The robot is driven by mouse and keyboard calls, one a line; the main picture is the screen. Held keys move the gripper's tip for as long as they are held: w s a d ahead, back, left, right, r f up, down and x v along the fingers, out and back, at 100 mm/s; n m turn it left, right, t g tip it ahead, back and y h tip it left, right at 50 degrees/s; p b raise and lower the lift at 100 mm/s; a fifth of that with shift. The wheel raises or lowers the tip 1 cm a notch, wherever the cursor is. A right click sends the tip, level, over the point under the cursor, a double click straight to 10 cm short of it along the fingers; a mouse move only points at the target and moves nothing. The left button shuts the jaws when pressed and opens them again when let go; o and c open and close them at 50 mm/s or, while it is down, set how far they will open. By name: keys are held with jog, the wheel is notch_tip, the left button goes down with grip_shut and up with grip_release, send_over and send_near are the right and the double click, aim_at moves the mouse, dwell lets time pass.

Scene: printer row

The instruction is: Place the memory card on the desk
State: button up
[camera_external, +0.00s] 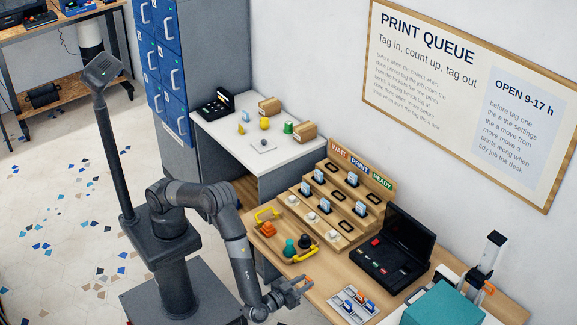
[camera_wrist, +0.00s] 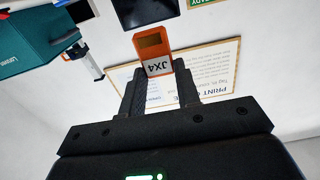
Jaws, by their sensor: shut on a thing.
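The memory card (camera_wrist: 152,46) is orange with a white label reading "JX4", upside down in the wrist view. My gripper (camera_wrist: 158,80) is shut on its lower end, and the card sticks out beyond the fingertips. In the external view my gripper (camera_external: 296,286) is near the front edge of the wooden desk (camera_external: 318,276), with a small orange bit of the card (camera_external: 307,281) at its tips. The card appears to be above the surface; the exact height is hard to tell.
A tiered wooden rack (camera_external: 345,205) stands at the desk's back. An open black case (camera_external: 393,250) is to the right, a white tray (camera_external: 353,304) of cards in front. A yellow-handled tray (camera_external: 300,254) is to the left. A teal printer (camera_external: 445,305) is at the right.

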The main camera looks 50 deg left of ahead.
jog(key=shift+s+d+f, duration=0.1)
jog(key=shift+s+f, duration=0.1)
jog(key=shift+s, duration=0.35)
jog(key=shift+w+f, duration=0.1)
jog(key=shift+f, duration=0.1)
jog(key=w+f, duration=0.2)
jog(key=w, duration=0.1)
jog(key=w+f, duration=0.2)
jog(key=w, duration=0.2)
jog(key=w+f, duration=0.2)
jog(key=w, duration=0.2)
jog(key=shift+f, duration=2.3)
jog(key=shift+f, duration=0.1)
jog(key=o, duration=1)
